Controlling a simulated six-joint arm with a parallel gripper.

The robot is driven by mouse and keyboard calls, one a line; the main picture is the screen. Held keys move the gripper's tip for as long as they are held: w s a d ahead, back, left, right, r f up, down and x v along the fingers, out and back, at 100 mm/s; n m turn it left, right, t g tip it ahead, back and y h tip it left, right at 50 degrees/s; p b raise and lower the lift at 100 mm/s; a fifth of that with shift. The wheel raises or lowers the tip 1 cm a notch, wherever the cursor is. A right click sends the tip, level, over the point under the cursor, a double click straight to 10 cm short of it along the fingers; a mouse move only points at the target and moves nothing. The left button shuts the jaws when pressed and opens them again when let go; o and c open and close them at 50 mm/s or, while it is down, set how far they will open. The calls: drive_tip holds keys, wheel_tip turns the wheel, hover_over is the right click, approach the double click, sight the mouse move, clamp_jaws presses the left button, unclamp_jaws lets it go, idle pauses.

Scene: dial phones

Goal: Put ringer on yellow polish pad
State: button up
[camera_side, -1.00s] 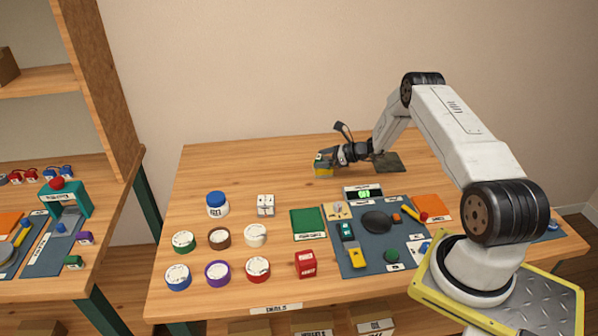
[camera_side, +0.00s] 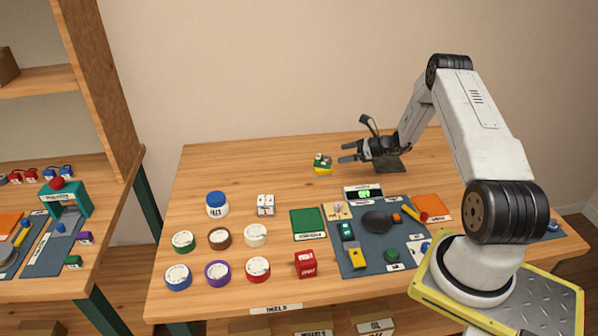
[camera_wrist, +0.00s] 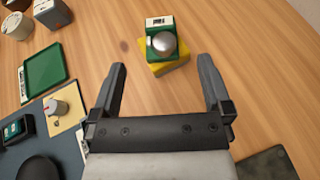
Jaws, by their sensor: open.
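The ringer, a small green block with a silver dome (camera_wrist: 163,43), sits on top of a yellow block-like pad (camera_wrist: 176,65) in the wrist view. In the side view the ringer (camera_side: 322,160) also shows on the yellow pad (camera_side: 323,171), toward the back of the table. The ringer looks slightly turned relative to the pad, whose corners stick out from under it. My gripper (camera_side: 347,153) is open and empty, to the right of the ringer and apart from it. In the wrist view the open fingers (camera_wrist: 163,80) point toward the pair with clear table between.
A blue-grey mat (camera_side: 360,262) with tools and a dark round piece lies in front. A dark square pad (camera_side: 389,166) lies below my wrist.

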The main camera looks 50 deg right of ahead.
drive_tip(key=shift+v, duration=2)
drive_tip(key=a+r+n+g, duration=0.2)
drive_tip(key=a+n+g, duration=0.15)
drive_tip(key=a, duration=0.35)
drive_tip(key=a+r+n+g+y, duration=0.1)
drive_tip(key=a+r+n+g, duration=0.1)
drive_tip(key=a+n, duration=0.4)
drive_tip(key=a+r+n+g, duration=0.2)
drive_tip(key=a+n+g, duration=0.1)
drive_tip(key=a, duration=0.5)
drive_tip(key=s+a+r+n+h, duration=0.3)
drive_tip(key=s+a+n, duration=0.2)
drive_tip(key=a+n, duration=0.3)
drive_tip(key=s+a+r+n+g+h, duration=0.1)
drive_tip(key=s+a+r+n+h, duration=0.2)
drive_tip(key=s+a+n, duration=0.3)
drive_tip(key=a+n, duration=0.1)
drive_tip(key=n, duration=0.4)
drive_tip(key=shift+s+a+r, duration=0.15)
drive_tip(key=shift+s+a, duration=0.05)
drive_tip(key=shift+a, duration=0.2)
